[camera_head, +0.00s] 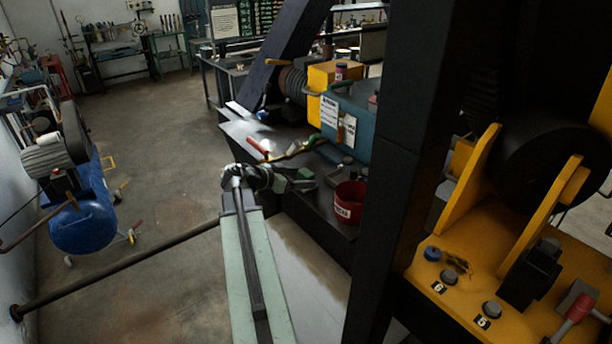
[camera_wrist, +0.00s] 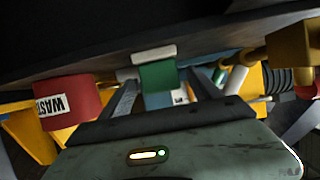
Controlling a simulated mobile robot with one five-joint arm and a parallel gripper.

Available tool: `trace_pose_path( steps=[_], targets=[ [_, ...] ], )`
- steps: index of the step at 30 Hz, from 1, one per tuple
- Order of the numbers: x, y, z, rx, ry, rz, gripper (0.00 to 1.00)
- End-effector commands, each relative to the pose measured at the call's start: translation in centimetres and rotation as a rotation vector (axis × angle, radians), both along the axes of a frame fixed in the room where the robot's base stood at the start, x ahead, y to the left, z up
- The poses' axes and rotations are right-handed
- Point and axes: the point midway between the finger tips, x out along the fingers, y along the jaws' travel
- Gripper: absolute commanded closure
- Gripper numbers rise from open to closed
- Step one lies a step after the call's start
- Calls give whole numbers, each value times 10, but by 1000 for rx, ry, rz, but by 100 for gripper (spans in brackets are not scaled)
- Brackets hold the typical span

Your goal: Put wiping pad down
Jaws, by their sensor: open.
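A small green and white block, which looks like the wiping pad (camera_wrist: 157,76), is between my gripper's fingers (camera_wrist: 166,90) in the wrist view. The two fingers are spread, with a gap on each side of the pad. The pad seems to rest against the dark bench top (camera_wrist: 60,45), which fills the top of that inverted view. In the head view my gripper (camera_head: 297,182) is low over the bench (camera_head: 323,212), and a small green patch of the pad (camera_head: 304,173) shows beside it. The exact contact with the bench is hard to see.
A red waste tub (camera_head: 348,203) stands right of my gripper; it also shows in the wrist view (camera_wrist: 67,102). A red-handled tool (camera_head: 257,147) lies to the left. A teal machine (camera_head: 347,120) stands behind. A dark post (camera_head: 395,190) rises on the right.

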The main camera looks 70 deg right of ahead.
Motion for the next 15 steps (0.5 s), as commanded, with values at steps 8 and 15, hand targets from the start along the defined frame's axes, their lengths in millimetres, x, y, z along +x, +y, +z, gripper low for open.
trace_pose_path(
  steps=[8, 15],
  targets=[
    [35, 54, 32, 0, 2, 5, 28],
    [47, 73, 37, 0, 0, 2, 28]
  ],
)
